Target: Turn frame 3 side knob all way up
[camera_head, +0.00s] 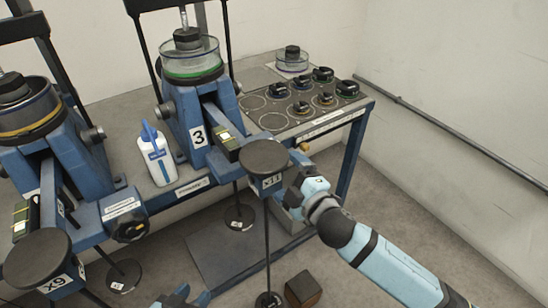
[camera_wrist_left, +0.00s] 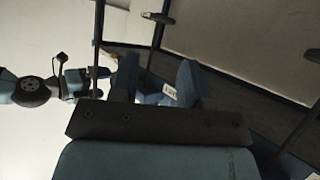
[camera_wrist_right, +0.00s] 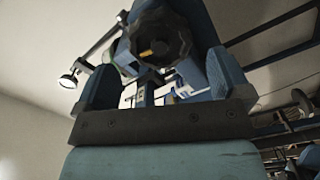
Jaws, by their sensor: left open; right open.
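Frame 3 (camera_head: 185,95) is the blue lever frame at centre, with a "3" plate (camera_head: 198,136) on its front. My right gripper (camera_head: 290,187), in from the right in the head view, is at the right end of this frame. In the right wrist view a dark, many-sided knob (camera_wrist_right: 158,40) with a yellow mark shows between its open fingers (camera_wrist_right: 160,80). I cannot tell if they touch it. In the head view the gripper hides this knob. My left gripper (camera_head: 182,298) is low at the bottom edge, open and empty; its fingers also show in the left wrist view (camera_wrist_left: 156,82).
A round dark plate (camera_head: 264,157) on a rod stands close beside my right gripper. A white-and-blue bottle (camera_head: 156,153) stands on the bench left of frame 3. A neighbouring frame at left has a dark side knob (camera_head: 128,229). A brown block (camera_head: 302,289) lies on the floor.

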